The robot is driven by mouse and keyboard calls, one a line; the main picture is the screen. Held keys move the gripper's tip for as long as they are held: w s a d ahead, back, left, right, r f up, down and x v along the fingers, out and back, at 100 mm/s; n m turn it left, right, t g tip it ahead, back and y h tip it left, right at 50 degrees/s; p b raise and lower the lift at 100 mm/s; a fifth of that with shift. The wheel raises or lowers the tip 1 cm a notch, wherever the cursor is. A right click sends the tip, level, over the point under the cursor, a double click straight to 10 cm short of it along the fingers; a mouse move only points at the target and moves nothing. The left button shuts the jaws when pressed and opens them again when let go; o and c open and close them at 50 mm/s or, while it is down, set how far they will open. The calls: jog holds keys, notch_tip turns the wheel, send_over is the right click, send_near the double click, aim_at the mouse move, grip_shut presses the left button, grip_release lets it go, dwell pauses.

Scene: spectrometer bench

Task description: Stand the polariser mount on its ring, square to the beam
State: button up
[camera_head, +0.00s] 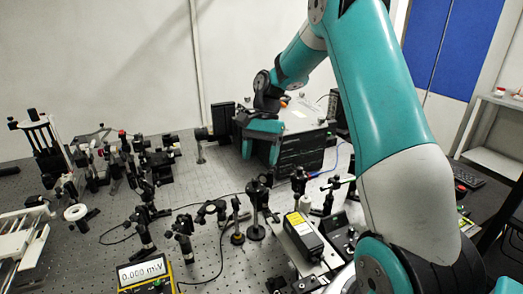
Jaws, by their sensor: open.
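My gripper (261,153) hangs fingers-down in front of a dark box at the back middle of the bench. Its two teal fingers are apart, and I see nothing held between them. Several small black post mounts stand in the middle of the bench, below the gripper in the picture.
The dark box (300,150) stands behind the gripper. A yellow-cased meter (145,272) reads 0.000 mV at the front left. A black-and-yellow box (303,235) lies right of the mounts. Crowded optics fill the left side. Bare perforated bench (215,180) shows left of the gripper.

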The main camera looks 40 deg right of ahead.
jog(key=s+a+r+n+t, duration=0.1)
jog(key=s+a+r+n, duration=0.3)
jog(key=a, duration=0.4)
jog(key=s+a+r+n, duration=0.3)
jog(key=a+r+n, duration=0.1)
jog(key=a, duration=0.4)
jog(key=s+a+n, duration=0.4)
jog(key=s+n, duration=0.1)
jog(key=s, duration=0.3)
jog(key=s+a+n+t, duration=0.1)
jog(key=s+a+n, duration=0.4)
jog(key=s, duration=0.4)
jog(key=shift+a+r+n, duration=0.25)
jog(key=shift+n, duration=0.45)
